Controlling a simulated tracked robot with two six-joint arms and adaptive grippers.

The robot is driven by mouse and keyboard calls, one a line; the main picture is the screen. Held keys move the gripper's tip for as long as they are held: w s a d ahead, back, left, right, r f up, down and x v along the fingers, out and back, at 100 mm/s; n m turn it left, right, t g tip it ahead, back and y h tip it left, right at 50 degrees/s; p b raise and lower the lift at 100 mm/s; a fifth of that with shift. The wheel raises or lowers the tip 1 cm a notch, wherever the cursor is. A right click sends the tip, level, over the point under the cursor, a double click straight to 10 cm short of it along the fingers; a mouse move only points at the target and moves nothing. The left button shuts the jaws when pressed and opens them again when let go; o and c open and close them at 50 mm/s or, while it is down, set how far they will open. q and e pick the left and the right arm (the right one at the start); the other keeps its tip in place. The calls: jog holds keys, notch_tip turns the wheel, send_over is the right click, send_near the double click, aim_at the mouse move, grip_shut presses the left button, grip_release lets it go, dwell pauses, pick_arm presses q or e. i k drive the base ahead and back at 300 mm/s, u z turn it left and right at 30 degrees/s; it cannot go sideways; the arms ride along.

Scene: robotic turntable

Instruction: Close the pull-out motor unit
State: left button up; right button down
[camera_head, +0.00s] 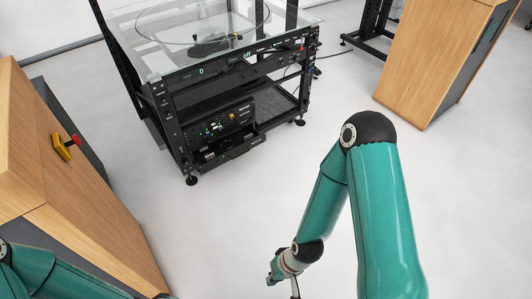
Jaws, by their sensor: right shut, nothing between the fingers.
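The black turntable rack (170,125) stands upper left of centre with a clear glass top. The motor unit (222,128), a dark box with small controls and lights on its front, sits low in the rack. A darker tray-like part (228,150) shows under its front; I cannot tell how far the unit is pulled out. My right gripper (294,287) is at the bottom edge, partly cut off, shut and empty, well apart from the rack. My left arm shows in the lower left corner; its gripper is out of view.
A wooden cabinet (60,200) with a red and yellow switch (67,147) stands at left. Another wooden cabinet (430,60) stands at upper right, near a black stand (372,30). The pale floor (225,225) between my right arm and the rack is clear.

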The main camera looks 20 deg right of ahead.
aim_at(238, 147)
jog(key=z, duration=0.25)
jog(key=k, duration=0.85)
jog(key=z, duration=0.15)
jog(key=i, duration=0.85)
jog(key=u, duration=0.2)
jog(key=k, duration=0.4)
jog(key=z, duration=0.5)
jog(key=i, duration=1.05)
jog(key=u, duration=0.05)
